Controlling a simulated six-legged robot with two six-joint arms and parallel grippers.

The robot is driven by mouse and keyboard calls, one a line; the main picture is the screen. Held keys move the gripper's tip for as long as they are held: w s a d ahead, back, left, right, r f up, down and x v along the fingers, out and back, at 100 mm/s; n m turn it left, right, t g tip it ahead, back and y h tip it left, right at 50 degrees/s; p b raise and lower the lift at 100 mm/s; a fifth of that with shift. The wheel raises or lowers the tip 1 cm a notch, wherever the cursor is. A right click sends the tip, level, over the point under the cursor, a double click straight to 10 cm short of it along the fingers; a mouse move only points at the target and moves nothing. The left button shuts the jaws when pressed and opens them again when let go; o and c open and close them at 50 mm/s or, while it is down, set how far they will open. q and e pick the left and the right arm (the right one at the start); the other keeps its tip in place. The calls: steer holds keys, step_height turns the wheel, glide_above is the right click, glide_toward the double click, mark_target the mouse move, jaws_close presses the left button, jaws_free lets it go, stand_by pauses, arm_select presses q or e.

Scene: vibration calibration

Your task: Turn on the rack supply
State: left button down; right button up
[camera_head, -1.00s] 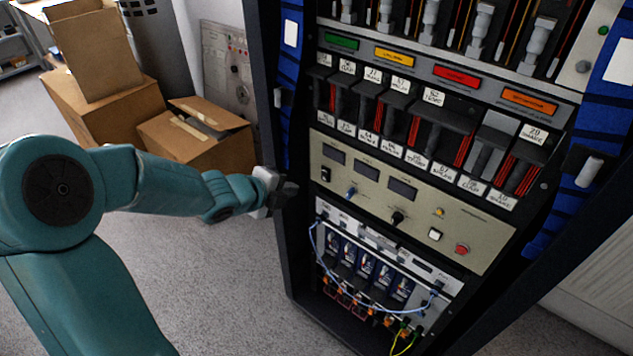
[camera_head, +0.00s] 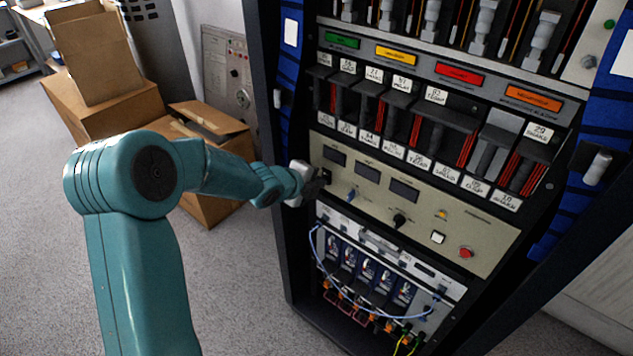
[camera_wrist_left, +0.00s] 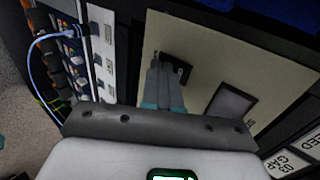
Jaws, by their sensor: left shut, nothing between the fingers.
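The rack supply is a beige panel (camera_head: 420,215) in the middle of the rack, with three dark displays, knobs and buttons. My left gripper (camera_head: 323,182) is at the panel's left end, shut and empty. In the left wrist view its shut fingers (camera_wrist_left: 158,72) point at the panel, beside and partly over a black rocker switch (camera_wrist_left: 180,68). I cannot tell whether they touch it. In the head view the gripper mostly hides that switch. A display (camera_wrist_left: 230,104) shows to its right in the wrist view. My right gripper is not in view.
The panel also carries a blue knob (camera_head: 352,194), black knob (camera_head: 399,221), white button (camera_head: 438,238) and red button (camera_head: 466,253). Below is a cabled unit (camera_head: 375,265); above are labelled dark modules (camera_head: 430,125). Cardboard boxes (camera_head: 110,105) stand left. Floor (camera_head: 245,290) before the rack is clear.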

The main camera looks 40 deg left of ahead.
arm_select(q)
steer(key=shift+w+b, duration=0.1)
steer(key=shift+b, duration=0.75)
steer(key=shift+r, duration=0.15)
steer(key=shift+w+r+p, duration=0.15)
steer(key=shift+r+p, duration=0.3)
steer(key=shift+r+t, duration=0.3)
steer(key=shift+f, duration=0.1)
